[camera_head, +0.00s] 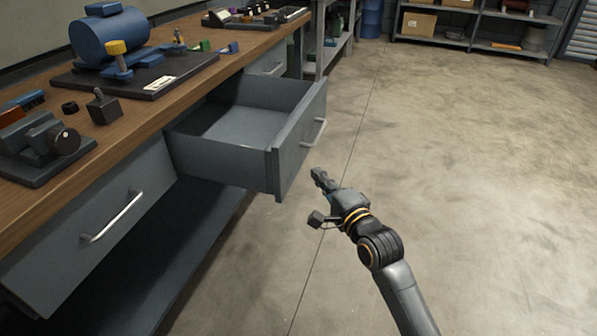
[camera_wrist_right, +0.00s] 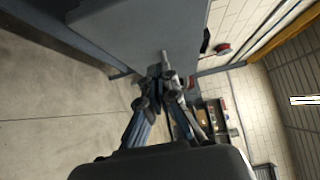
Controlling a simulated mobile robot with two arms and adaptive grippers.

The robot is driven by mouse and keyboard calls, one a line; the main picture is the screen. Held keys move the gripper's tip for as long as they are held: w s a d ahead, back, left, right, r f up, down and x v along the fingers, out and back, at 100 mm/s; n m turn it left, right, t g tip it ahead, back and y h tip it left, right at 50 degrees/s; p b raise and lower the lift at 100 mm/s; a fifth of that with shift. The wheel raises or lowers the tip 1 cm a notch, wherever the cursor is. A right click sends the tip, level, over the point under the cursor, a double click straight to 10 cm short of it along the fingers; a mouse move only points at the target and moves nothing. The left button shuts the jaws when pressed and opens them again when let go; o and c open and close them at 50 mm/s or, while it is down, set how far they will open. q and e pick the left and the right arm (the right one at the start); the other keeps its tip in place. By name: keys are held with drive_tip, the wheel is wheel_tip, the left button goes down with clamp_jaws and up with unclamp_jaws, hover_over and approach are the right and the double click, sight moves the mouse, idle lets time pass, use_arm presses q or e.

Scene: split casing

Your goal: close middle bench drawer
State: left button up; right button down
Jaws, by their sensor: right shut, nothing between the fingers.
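The middle bench drawer (camera_head: 232,155) is pulled well out from the bench and looks empty inside. Its grey front panel (camera_head: 292,160) faces right and carries a metal bar handle (camera_head: 314,132). My right gripper (camera_head: 318,175) is shut and empty, just in front of the lower part of the drawer front. I cannot tell whether it touches the panel. In the right wrist view the shut fingers (camera_wrist_right: 162,74) point at the grey drawer front (camera_wrist_right: 150,35), near the handle (camera_wrist_right: 165,57). My left gripper is not in view.
The wooden bench top (camera_head: 160,100) holds a blue tank (camera_head: 110,35) on a black base, a vise-like tool (camera_head: 40,145) and small parts. A nearer drawer (camera_head: 95,230) is shut. Shelving (camera_head: 470,28) stands at the back. The concrete floor (camera_head: 470,170) to the right is clear.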

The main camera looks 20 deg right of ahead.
sight(291, 159)
drive_tip(key=w+a, duration=0.1)
drive_tip(key=w, duration=0.1)
drive_tip(key=w+a+b, duration=0.1)
drive_tip(key=w+a, duration=0.1)
drive_tip(key=shift+w+a, duration=0.3)
drive_tip(key=shift+a, duration=0.1)
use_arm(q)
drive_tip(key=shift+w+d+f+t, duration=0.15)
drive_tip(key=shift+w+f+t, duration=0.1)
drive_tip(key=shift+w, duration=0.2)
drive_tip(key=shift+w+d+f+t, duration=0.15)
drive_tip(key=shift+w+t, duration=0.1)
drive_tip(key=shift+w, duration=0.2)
